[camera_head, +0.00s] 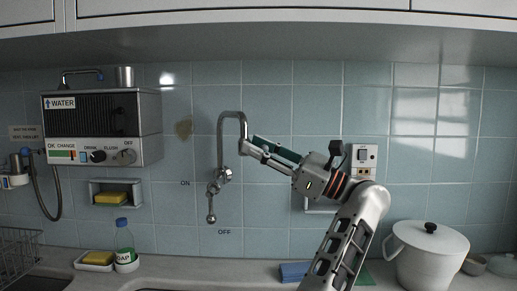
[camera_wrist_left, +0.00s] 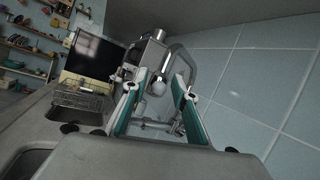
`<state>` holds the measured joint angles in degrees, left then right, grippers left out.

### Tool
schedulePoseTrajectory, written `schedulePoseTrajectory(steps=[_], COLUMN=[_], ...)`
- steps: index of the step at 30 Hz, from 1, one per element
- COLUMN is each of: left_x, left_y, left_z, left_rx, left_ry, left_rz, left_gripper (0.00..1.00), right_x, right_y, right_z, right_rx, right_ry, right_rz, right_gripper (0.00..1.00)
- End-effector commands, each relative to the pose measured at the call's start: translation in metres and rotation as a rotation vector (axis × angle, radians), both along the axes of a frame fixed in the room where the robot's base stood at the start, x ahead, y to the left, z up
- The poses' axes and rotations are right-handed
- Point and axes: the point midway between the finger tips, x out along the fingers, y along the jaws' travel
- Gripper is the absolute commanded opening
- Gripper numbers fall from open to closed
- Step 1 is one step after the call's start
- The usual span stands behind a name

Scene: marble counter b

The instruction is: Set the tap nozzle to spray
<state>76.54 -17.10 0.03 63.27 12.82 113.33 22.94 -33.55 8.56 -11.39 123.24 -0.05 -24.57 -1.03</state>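The metal tap (camera_head: 219,150) stands out from the tiled wall, its spout arching up and over to the right. Its lever (camera_head: 211,212) hangs down, near the OFF label. The nozzle (camera_head: 243,147) is at the spout's end, partly hidden by my left gripper (camera_head: 249,149) in the head view. In the left wrist view the nozzle's pale round part (camera_wrist_left: 158,88) shows between the two teal-padded fingers of my left gripper (camera_wrist_left: 161,84). The fingers are apart, with slim gaps beside the nozzle. The nozzle's setting cannot be read. My right gripper is out of view.
A water heater box (camera_head: 103,125) hangs on the left wall, with a soap shelf (camera_head: 116,192) below. A soap bottle (camera_head: 125,240) and yellow sponge (camera_head: 98,258) stand on the counter. A white lidded pot (camera_head: 427,255) stands right of my arm. A switch plate (camera_head: 364,155) is behind my wrist.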

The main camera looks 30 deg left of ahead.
Motion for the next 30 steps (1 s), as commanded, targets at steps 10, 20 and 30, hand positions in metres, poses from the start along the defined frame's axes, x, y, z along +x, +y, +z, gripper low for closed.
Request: schedulePoseTrajectory(steps=[10,20,30], left_x=[-0.001,0.000,0.000], left_y=[0.000,0.001,0.002], left_z=[0.052,0.095,0.099], left_rx=[0.000,0.000,0.000], left_ry=[-0.005,0.000,0.000], left_rz=[0.000,0.002,0.002], left_gripper=[0.28,0.28,0.28], right_x=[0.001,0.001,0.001], right_y=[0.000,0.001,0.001], right_z=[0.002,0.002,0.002], right_rx=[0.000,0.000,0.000], right_ry=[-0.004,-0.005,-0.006], right_rz=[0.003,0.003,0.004], right_gripper=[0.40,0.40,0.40])
